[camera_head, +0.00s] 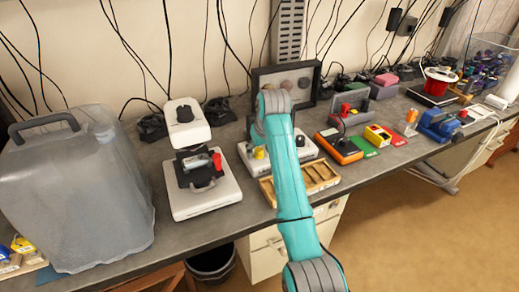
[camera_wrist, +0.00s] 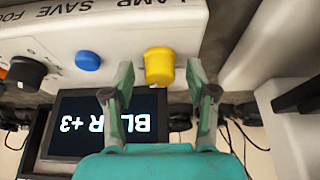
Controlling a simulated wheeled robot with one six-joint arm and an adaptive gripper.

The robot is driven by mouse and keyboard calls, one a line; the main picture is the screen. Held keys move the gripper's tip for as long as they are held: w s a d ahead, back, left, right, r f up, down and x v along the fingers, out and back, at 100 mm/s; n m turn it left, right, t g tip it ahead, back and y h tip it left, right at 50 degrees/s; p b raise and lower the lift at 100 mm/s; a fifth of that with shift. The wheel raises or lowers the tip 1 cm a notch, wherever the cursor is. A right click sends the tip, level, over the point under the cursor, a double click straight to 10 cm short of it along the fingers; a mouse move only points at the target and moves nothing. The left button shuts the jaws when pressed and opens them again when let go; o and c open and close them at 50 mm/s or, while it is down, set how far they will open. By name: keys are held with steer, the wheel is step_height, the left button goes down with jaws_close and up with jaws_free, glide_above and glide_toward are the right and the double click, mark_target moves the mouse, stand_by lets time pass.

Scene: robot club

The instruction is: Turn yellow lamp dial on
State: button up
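The yellow lamp dial (camera_wrist: 159,66) is on the front of a white control panel (camera_wrist: 125,25), under the word LAMP, in the wrist view. It also shows in the head view (camera_head: 259,153), just left of my arm. My gripper (camera_wrist: 160,80) is open, with one fingertip on each side of the dial. A gap shows between the dial and each finger, and I see no contact. In the head view, my arm hides the gripper and part of the panel. I cannot tell the dial's setting.
A blue button (camera_wrist: 88,61) and a black knob (camera_wrist: 27,71) sit left of the dial. A dark screen (camera_wrist: 75,140) reads BLUR +3. A wooden tray (camera_head: 318,186) lies in front of the panel. A microscope-like device (camera_head: 203,198) stands at left.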

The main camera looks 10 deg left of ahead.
steer(key=v, duration=0.7)
steer(key=shift+r, duration=0.25)
steer(key=shift+s, duration=0.15)
